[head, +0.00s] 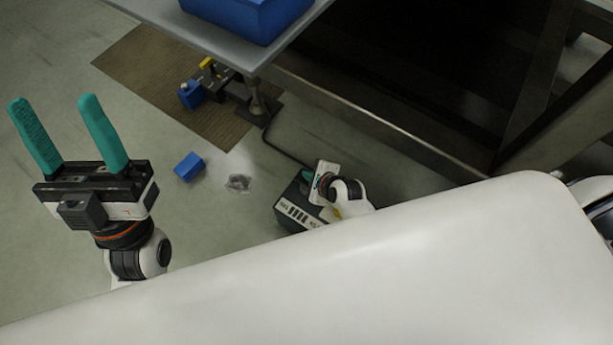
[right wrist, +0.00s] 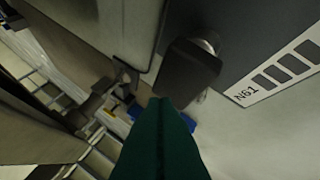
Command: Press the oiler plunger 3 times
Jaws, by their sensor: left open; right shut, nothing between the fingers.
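A dark box with a white barred label (head: 290,214), which I take for the oiler, stands low in the middle of the head view, partly covered by my right arm. In the right wrist view its grey face carries the label N61 (right wrist: 278,76). A black knob (right wrist: 188,70), seemingly the plunger, sticks out beside that face. My right gripper (right wrist: 160,104) is shut and empty, its green fingertips just below the knob in that picture; I cannot tell whether they touch. My left gripper (head: 67,108) is open and empty, far left of the box, fingers pointing up the picture.
A grey table (head: 205,38) with a blue bin (head: 235,12) stands at the top. A small blue block (head: 189,167) and a crumpled clear thing (head: 238,183) lie on the floor. A brown mat (head: 150,75) lies under the table edge. A dark cable runs to the box.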

